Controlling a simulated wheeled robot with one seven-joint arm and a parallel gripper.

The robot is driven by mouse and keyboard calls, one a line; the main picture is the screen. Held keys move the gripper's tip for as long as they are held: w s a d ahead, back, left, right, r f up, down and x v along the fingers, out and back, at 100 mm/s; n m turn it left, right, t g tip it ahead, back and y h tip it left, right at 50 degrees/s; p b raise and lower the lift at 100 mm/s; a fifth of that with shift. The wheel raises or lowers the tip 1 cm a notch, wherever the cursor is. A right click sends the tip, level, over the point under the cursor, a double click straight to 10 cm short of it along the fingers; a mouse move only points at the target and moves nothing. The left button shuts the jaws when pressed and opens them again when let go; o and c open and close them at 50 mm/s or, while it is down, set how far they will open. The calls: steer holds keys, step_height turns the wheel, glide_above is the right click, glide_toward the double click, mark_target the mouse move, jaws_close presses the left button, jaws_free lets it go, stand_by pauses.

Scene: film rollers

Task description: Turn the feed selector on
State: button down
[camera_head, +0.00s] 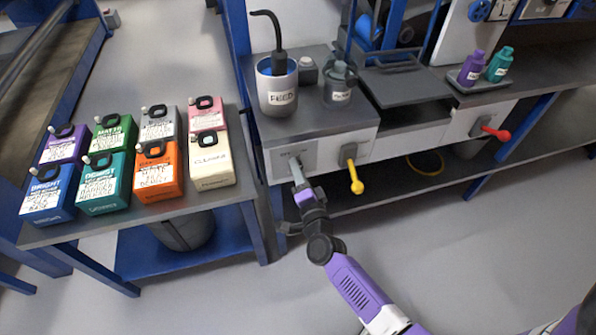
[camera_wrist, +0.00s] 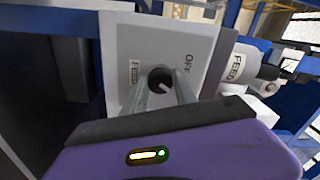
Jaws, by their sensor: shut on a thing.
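The feed selector (camera_wrist: 160,77) is a small round black knob with a white mark on a light panel (camera_wrist: 118,45). A FEED label is on one side of it and the word OFF is near its upper right in the wrist view. I cannot tell for certain which way the mark points. My gripper (camera_wrist: 163,82) has its two grey fingers on either side of the knob, shut on it. In the head view my gripper (camera_head: 297,172) reaches the grey panel (camera_head: 300,152) on the bench front and its fingers hide the knob.
A yellow lever (camera_head: 354,176) is close to the right, and a red lever (camera_head: 494,132) farther right. A table (camera_head: 225,206) with several coloured containers is at left. The floor in front is clear.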

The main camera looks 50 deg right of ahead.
steer(key=c, duration=1)
jaws_free()
steer(key=v, duration=0.7)
steer(key=shift+s+a, duration=0.25)
steer(key=shift+s, duration=0.1)
